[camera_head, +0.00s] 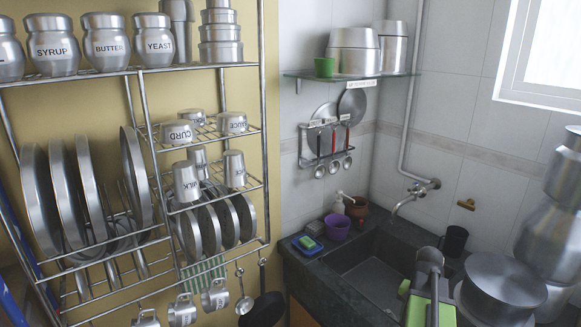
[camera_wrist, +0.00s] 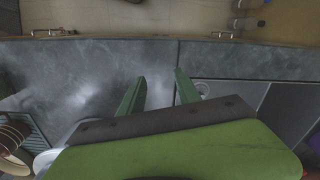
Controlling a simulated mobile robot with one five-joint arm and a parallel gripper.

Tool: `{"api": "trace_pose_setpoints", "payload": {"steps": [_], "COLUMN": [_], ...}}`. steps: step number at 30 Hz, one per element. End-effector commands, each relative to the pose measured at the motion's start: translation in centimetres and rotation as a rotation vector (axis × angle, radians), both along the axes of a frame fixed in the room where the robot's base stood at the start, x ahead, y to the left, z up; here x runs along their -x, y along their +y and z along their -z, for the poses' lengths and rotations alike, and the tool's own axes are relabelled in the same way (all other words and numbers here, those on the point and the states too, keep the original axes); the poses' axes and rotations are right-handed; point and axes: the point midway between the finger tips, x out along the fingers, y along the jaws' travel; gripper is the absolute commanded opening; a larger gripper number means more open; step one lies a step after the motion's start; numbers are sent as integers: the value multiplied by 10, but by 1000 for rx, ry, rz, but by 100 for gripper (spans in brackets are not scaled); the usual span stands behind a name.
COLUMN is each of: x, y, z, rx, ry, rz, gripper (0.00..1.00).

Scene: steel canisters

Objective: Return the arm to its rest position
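My gripper (camera_wrist: 160,76) shows in the wrist view with its two green fingers apart. Nothing is between them. In the head view, part of my green and grey arm (camera_head: 428,285) shows at the lower right, in front of the sink's right side. I cannot make out the fingertips there.
A wire rack (camera_head: 150,145) with steel canisters, plates and cups fills the left. The sink (camera_head: 365,270) is at the centre right, with a tap (camera_head: 405,200) above. Large steel pots (camera_head: 500,285) stand close to my arm's right. A dark mug (camera_head: 454,241) is behind it.

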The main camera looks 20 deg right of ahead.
Motion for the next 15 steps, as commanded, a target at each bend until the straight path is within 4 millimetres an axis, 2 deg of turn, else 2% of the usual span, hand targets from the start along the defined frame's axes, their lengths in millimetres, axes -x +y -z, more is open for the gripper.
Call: {"api": "trace_pose_setpoints", "payload": {"steps": [1, 5, 8, 10, 12, 15], "x": [-15, -56, -88, -106, -116, -119], "y": [20, 81, 153, 212, 269, 335], "z": [2, 4, 7, 9, 11, 13], "rx": [0, 0, 0, 0, 0, 0], "ry": [0, 0, 0, 0, 0, 1], "rz": [-44, -174, -326, -452, -579, -738], "gripper": [40, 40, 40, 40, 40, 40]}}
